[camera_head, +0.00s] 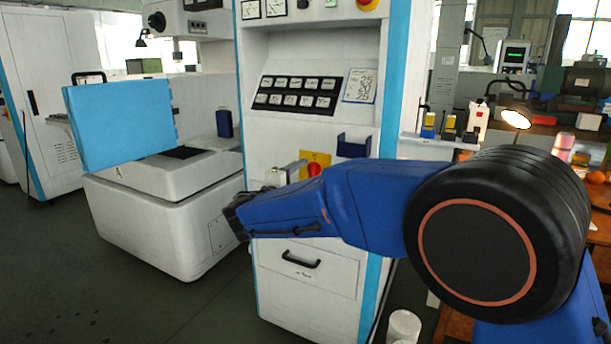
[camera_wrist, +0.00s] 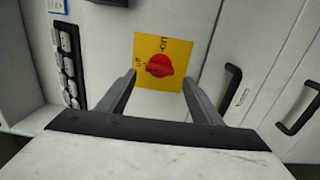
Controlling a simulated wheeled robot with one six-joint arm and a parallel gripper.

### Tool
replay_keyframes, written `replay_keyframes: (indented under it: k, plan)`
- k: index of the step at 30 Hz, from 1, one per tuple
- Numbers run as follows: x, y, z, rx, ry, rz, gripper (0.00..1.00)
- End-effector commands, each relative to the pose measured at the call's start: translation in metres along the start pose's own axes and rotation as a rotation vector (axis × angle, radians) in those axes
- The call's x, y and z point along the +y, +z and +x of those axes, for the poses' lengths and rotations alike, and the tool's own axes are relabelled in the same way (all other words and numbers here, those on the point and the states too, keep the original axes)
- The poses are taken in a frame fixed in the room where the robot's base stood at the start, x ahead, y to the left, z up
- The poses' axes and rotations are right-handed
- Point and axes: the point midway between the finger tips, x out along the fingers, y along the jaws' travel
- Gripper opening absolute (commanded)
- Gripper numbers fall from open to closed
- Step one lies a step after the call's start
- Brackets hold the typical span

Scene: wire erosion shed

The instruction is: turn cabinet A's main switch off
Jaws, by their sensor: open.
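The main switch is a red rotary knob (camera_wrist: 159,66) on a yellow plate (camera_wrist: 180,52), on the front of a white cabinet (camera_head: 307,50) with blue edges. In the wrist view the knob lies ahead, between my two fingertips and a little beyond them. My gripper (camera_wrist: 160,82) is open and empty, with one finger on each side of the yellow plate. No contact with the knob shows. In the head view the red knob (camera_head: 314,170) and yellow plate (camera_head: 316,158) show just above my blue arm, which hides part of them. The lettering on the plate is too small to read surely.
A black handle (camera_head: 301,260) sits on the cabinet's lower panel. A dark blue box (camera_head: 353,146) sticks out right of the switch. A white machine (camera_head: 165,205) stands left; an orange bench is at right.

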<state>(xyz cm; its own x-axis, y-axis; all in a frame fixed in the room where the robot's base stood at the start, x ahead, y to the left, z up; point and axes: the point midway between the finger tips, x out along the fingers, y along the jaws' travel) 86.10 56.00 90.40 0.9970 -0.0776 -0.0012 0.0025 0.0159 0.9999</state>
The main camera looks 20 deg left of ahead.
Motion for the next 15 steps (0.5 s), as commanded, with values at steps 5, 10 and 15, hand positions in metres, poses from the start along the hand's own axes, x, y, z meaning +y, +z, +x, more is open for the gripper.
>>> replay_keyframes:
  k: [5,10,15]
  plan:
    - [0.001,-0.001,-0.037,0.003,0.001,0.000,0.59]
    - [0.000,-0.001,-0.072,0.003,0.001,0.000,0.59]
    - [0.000,-0.001,-0.102,0.002,0.000,0.000,0.59]
